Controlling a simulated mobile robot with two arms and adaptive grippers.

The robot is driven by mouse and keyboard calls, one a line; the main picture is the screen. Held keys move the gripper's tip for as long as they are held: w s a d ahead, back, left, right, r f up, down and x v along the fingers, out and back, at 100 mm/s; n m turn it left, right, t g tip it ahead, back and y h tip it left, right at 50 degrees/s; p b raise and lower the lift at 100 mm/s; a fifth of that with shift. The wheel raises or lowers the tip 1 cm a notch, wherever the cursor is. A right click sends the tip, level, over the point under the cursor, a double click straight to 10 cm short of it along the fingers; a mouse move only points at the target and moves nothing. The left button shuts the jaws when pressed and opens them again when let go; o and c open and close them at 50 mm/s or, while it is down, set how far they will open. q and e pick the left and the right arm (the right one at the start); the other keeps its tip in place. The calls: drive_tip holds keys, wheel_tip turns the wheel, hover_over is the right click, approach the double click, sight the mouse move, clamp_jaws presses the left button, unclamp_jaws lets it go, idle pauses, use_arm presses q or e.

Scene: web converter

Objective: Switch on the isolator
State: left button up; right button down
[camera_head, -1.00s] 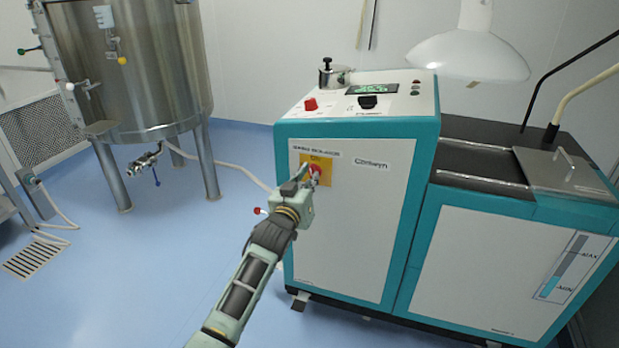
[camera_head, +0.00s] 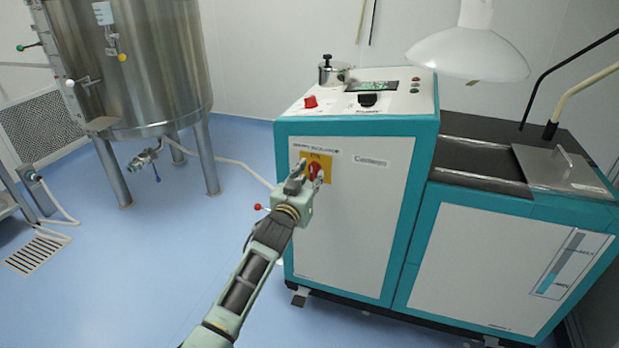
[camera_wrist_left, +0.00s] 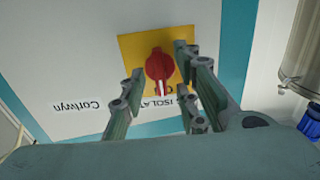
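The isolator is a red rotary knob (camera_head: 315,170) on a yellow plate (camera_head: 326,162) on the white front of the teal-edged machine. In the left wrist view, which is upside down, the knob (camera_wrist_left: 158,66) has a white mark pointing at lettering on the yellow plate (camera_wrist_left: 132,47), toward the plate's upper edge. My left gripper (camera_head: 310,172) is at the knob. In the left wrist view, the left gripper (camera_wrist_left: 158,62) is open, its fingers on either side of the knob with small gaps. Part of the plate and its lettering is hidden by the fingers. My right gripper is out of view.
The machine's top panel (camera_head: 402,97) carries a red switch (camera_head: 310,102), a black knob (camera_head: 368,99) and a small display (camera_head: 371,86). A steel tank (camera_head: 150,70) stands at the back left. Blue floor (camera_head: 150,260) is clear left of the machine.

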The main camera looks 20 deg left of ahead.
use_arm(q)
drive_tip(key=s, duration=1.2)
drive_tip(key=shift+a, duration=0.25)
